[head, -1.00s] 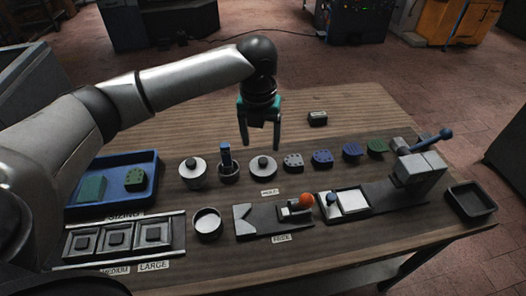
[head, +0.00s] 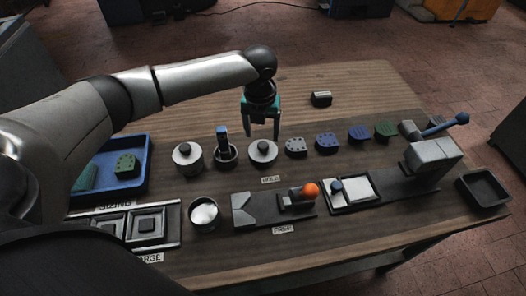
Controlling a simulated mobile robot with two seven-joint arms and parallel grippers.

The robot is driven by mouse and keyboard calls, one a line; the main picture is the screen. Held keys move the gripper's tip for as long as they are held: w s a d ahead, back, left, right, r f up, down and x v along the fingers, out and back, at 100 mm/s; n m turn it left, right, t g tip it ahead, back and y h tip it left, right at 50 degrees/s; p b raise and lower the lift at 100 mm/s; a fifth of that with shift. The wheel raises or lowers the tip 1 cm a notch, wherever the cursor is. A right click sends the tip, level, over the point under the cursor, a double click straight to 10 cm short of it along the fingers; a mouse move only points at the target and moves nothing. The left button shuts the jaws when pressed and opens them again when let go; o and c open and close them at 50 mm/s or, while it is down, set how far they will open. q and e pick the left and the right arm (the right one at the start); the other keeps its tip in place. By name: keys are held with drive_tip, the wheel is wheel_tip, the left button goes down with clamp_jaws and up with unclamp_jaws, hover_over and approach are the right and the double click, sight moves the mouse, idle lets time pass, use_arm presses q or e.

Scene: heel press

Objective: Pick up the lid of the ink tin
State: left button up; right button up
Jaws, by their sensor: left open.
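Two round grey tins with knobbed lids stand in the middle row. One lidded tin (head: 187,159) is at the left and a lower one (head: 262,153) is right of the brush pot; no readable label shows which holds ink. My left gripper (head: 263,136) points down just above and behind the lower tin's lid, its two fingers apart with nothing between them. Whether the fingertips touch the lid cannot be told. An open round tin (head: 205,214) with a pale inside stands nearer the front. My right gripper is not in view.
A pot with a blue-handled tool (head: 225,154) stands close left of the lower tin. Several dotted heel-shaped blocks (head: 326,142) line up to its right. A blue tray (head: 145,182), an orange-knobbed fixture (head: 292,199), a lever press (head: 432,155) and a dark tray (head: 484,190) surround it.

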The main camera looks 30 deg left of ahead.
sight(263, 144)
use_arm(q)
drive_tip(key=f, duration=0.1)
drive_tip(key=f+b, duration=0.1)
drive_tip(key=f, duration=0.1)
drive_tip(key=w+f, duration=0.1)
drive_tip(key=f, duration=0.1)
drive_tip(key=shift+f, duration=0.1)
drive_tip(key=shift+s, duration=0.1)
drive_tip(key=c, duration=1.1)
